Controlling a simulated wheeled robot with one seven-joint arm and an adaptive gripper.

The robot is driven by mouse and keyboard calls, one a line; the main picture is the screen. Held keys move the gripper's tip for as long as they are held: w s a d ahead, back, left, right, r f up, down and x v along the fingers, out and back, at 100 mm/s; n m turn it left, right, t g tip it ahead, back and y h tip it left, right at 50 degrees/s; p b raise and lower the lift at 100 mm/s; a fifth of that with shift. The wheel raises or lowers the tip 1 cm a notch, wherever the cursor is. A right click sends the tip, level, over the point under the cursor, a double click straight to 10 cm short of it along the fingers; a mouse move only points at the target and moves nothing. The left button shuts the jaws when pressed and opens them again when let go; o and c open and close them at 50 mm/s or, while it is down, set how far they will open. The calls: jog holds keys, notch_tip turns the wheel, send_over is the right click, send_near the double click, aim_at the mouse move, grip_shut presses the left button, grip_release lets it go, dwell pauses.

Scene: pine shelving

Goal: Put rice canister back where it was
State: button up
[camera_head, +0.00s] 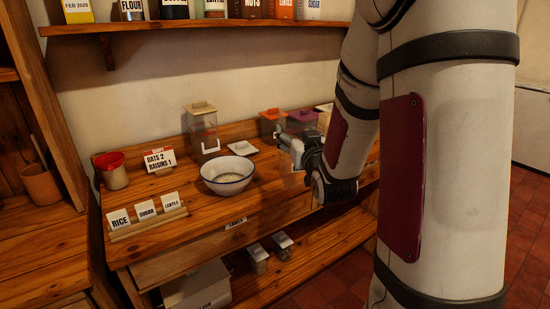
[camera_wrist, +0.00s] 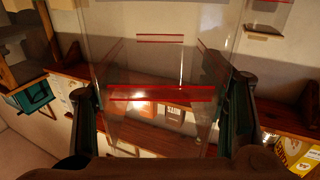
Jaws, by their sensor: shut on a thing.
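My gripper (camera_head: 298,145) is above the right part of the pine counter, right of the bowl. It is shut on a clear canister (camera_head: 302,124), which is partly hidden by my arm and gripper. In the wrist view the clear canister (camera_wrist: 160,70) fills the space between my two fingers (camera_wrist: 163,115). Red lines run across its walls and it looks see-through. I cannot read a rice label on it. A card reading RICE (camera_head: 119,219) stands in a small wooden rack at the counter's front left, beside two other cards.
A blue-rimmed white bowl (camera_head: 227,176), a tan-lidded clear canister (camera_head: 203,133), a loose pale lid (camera_head: 242,148), an OATS 2 RAISINS 1 card (camera_head: 160,160) and a red-topped jar (camera_head: 112,172) stand on the counter. Labelled containers line the wall shelf (camera_head: 190,26). Small jars (camera_head: 258,260) sit below.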

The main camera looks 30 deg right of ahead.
jog(key=w+d+f, duration=0.2)
jog(key=w, duration=0.5)
jog(key=w+d+f, duration=0.2)
jog(key=w, duration=0.6)
jog(key=shift+f, duration=0.4)
jog(key=shift+w+d, duration=0.1)
jog(key=shift+f, duration=0.15)
jog(key=o, duration=1.9)
